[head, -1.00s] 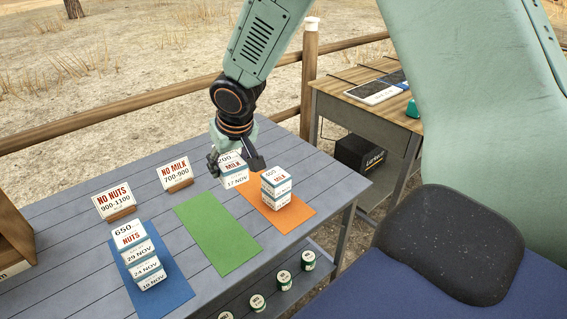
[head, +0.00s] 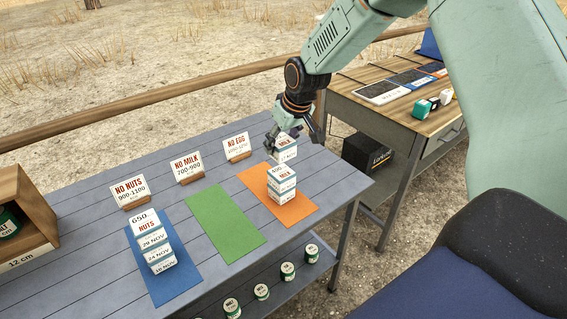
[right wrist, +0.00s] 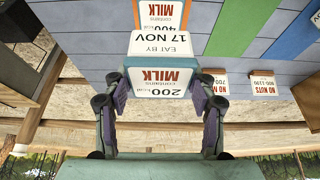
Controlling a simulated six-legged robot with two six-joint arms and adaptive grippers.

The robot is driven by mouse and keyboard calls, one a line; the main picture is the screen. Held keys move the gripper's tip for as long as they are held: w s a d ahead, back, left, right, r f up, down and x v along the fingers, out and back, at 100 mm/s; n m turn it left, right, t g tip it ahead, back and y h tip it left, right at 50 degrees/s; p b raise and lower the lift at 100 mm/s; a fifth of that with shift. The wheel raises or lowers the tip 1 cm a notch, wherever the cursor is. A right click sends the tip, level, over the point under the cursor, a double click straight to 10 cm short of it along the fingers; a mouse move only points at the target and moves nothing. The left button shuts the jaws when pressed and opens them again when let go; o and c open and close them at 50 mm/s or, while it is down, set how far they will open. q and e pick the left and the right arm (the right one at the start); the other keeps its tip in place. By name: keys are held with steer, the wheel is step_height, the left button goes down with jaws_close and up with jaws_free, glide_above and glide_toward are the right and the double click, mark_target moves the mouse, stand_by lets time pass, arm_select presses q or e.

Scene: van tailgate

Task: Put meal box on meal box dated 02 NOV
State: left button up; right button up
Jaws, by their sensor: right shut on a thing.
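My right gripper (head: 290,138) is shut on a white and blue meal box (head: 286,152). In the right wrist view, this meal box (right wrist: 160,82) reads 200 kcal, contains MILK, eat by 17 NOV, and sits between both fingers. In the head view it shows just behind and above a short stack of meal boxes (head: 282,185) on the orange mat (head: 300,210). The wrist view shows a box of that stack (right wrist: 160,14), reading 400 and MILK. The stack's dates are too small to read. My left gripper is not in view.
A taller stack reading NUTS (head: 152,245) stands on the blue mat (head: 185,282). The green mat (head: 225,222) is bare. Sign cards, including NO EGG (head: 238,147), line the table's back. A wooden box (head: 22,215) stands at left.

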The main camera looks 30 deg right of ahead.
mark_target(281, 159)
steer(key=shift+w+d+f, duration=0.1)
steer(key=shift+d+f, duration=0.05)
steer(key=shift+f, duration=0.75)
steer(key=f, duration=0.1)
steer(key=f+b, duration=0.1)
steer(key=f, duration=0.1)
steer(key=shift+s+a+f, duration=0.2)
steer(key=shift+f, duration=0.05)
steer(key=shift+w+d+f, duration=0.1)
steer(key=shift+w+d, duration=0.05)
steer(key=shift+d, duration=0.05)
steer(key=shift+a+f, duration=0.1)
steer(key=shift+a, duration=0.1)
steer(key=o, duration=1.3)
steer(key=shift+d+f, duration=0.1)
steer(key=shift+d, duration=0.05)
